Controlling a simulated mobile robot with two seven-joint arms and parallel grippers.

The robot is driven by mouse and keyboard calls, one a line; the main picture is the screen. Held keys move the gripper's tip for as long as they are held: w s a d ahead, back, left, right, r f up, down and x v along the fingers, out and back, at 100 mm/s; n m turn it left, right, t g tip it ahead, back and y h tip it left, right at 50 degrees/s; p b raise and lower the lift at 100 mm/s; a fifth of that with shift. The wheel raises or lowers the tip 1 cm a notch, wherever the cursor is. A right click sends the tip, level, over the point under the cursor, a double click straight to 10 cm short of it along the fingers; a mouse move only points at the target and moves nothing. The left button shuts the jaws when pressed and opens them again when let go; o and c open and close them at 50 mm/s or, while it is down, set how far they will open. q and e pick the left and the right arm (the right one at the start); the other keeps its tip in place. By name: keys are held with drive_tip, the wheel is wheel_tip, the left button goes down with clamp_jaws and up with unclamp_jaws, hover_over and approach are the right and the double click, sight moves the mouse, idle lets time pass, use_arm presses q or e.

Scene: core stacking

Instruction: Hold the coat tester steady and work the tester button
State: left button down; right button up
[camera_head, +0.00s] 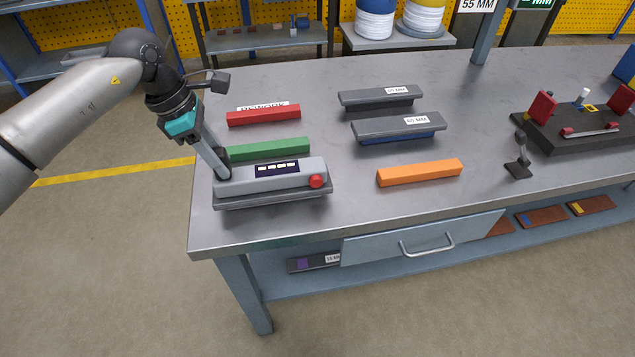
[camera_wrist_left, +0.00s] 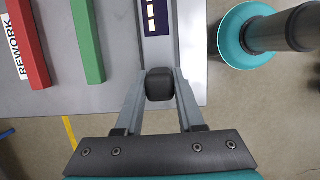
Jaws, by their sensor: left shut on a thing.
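The coat tester (camera_head: 238,187) is a grey box with a dark display strip (camera_head: 277,168) and a red button (camera_head: 316,181) at its right end. It sits on a grey base at the bench's left front corner. My left gripper (camera_head: 221,172) reaches down to the tester's left end. In the left wrist view its fingers (camera_wrist_left: 160,82) are shut on a black grip block (camera_wrist_left: 160,88) at that end. Nothing touches the red button. My right gripper is not in view.
A green bar (camera_head: 268,149) lies just behind the tester, and a red bar (camera_head: 263,115) lies behind that. An orange bar (camera_head: 420,173) and two grey-topped blocks (camera_head: 397,127) (camera_head: 380,95) are to the right. The bench top (camera_head: 350,205) is bare right of the button.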

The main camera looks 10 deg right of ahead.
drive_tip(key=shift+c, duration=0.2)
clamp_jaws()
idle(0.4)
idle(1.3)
